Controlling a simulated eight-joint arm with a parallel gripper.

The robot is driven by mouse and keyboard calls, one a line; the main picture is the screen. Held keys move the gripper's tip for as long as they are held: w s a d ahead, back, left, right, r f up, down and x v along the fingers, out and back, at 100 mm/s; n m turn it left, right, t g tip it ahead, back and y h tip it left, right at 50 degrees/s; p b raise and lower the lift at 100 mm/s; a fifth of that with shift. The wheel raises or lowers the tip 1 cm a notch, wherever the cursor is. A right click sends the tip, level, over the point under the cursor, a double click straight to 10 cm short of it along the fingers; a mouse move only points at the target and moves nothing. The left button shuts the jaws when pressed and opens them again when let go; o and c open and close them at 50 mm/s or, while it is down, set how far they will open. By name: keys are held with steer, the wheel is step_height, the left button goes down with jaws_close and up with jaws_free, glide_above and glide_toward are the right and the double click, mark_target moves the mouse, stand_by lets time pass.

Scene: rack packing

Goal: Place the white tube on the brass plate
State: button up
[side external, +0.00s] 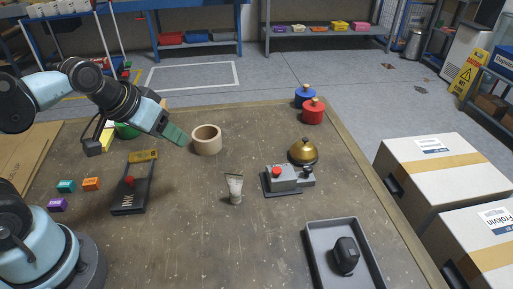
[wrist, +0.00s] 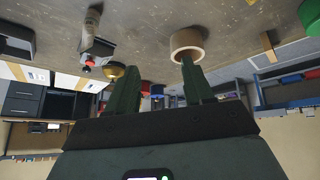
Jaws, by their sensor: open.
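The white tube (side external: 235,188) stands upright on the brown table, near the middle in the side view. It also shows near the top left of the wrist view (wrist: 93,17). A brass-coloured plate (side external: 144,156) sits at the far end of a black base with a red knob, left of the tube. My gripper (side external: 176,135) is in the air above the table, up and left of the tube and close to the tape roll in the picture. Its green fingers (wrist: 161,65) are apart in the wrist view, with nothing between them.
A beige tape roll (side external: 207,141) stands behind the tube. A grey box with a red button (side external: 283,178) and a brass bell (side external: 303,151) are right of it. A grey tray (side external: 318,268) holds a black mouse-like object. Small coloured blocks lie at left. Bare table surrounds the tube.

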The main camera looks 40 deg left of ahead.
steer(key=shift+o, duration=0.4)
steer(key=shift+s+a+r+m+t, duration=0.15)
steer(key=shift+m+t, duration=0.15)
steer(key=shift+m, duration=0.3)
steer(key=m+g+h, duration=0.7)
steer(key=m+h, duration=0.5)
steer(key=m, duration=0.6)
glide_toward(235, 188)
steer(key=d+f, duration=0.1)
steer(key=w+f, duration=0.1)
steer(key=shift+w+d+f, duration=0.2)
steer(key=shift+d+f, duration=0.1)
steer(key=shift+d, duration=0.1)
steer(key=shift+s+x, duration=0.2)
steer(key=shift+x, duration=1.1)
steer(key=shift+s+x, duration=0.15)
steer(key=shift+x, duration=1.15)
steer(key=shift+a+f, duration=0.1)
steer(key=shift+a, duration=0.05)
jaws_close()
